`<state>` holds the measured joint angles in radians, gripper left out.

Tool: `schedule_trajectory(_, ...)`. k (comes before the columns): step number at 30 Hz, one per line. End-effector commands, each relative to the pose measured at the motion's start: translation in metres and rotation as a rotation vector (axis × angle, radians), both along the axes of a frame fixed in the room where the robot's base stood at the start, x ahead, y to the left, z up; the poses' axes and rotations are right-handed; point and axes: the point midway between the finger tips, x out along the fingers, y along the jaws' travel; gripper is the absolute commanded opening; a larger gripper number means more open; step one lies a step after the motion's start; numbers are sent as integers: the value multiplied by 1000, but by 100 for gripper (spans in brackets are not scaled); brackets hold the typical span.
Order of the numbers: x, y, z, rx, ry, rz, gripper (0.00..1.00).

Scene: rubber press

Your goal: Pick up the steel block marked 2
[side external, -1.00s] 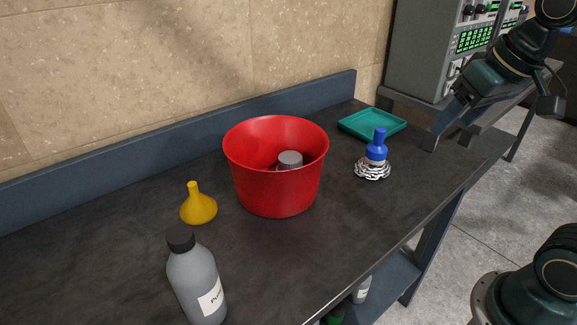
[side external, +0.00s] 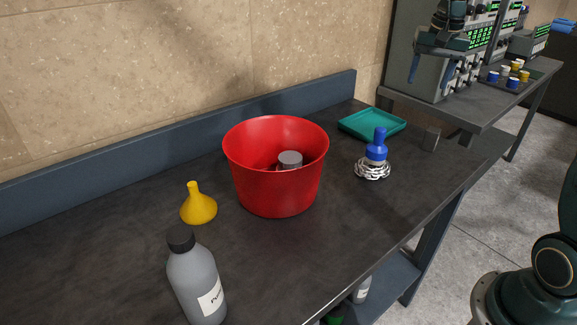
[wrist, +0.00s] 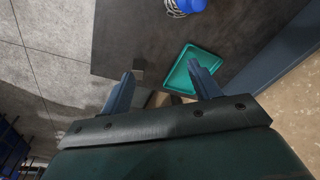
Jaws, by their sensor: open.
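A small grey block (side external: 430,138) stands upright on the dark bench, near its far right end and right of the teal tray. I cannot read a mark on it. My gripper (side external: 432,72) is above and beyond it in the side view, in front of the instrument rack. In the wrist view my gripper (wrist: 163,82) is open, its two blue-grey fingers apart with nothing held. A small grey shape (wrist: 139,74) by the left fingertip may be the block, partly hidden.
The teal tray (side external: 373,124) is close to the block. A blue-handled tool (side external: 376,150), a red bucket (side external: 277,190) with a grey cylinder (side external: 290,160) inside, a yellow funnel (side external: 199,207) and a grey bottle (side external: 195,280) stand on the bench (side external: 340,235). The instrument rack rises behind.

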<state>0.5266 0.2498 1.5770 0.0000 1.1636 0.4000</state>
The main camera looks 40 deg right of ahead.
Motion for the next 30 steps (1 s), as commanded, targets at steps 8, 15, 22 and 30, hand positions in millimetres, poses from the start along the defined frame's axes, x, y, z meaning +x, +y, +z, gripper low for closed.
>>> schedule_trajectory(8,16,-79,-42,50,59,-201,62)
schedule_trajectory(15,16,-135,-80,87,97,-347,62)
schedule_trajectory(22,13,-158,-97,101,112,-408,62)
schedule_trajectory(30,12,-159,-100,102,114,-411,62)
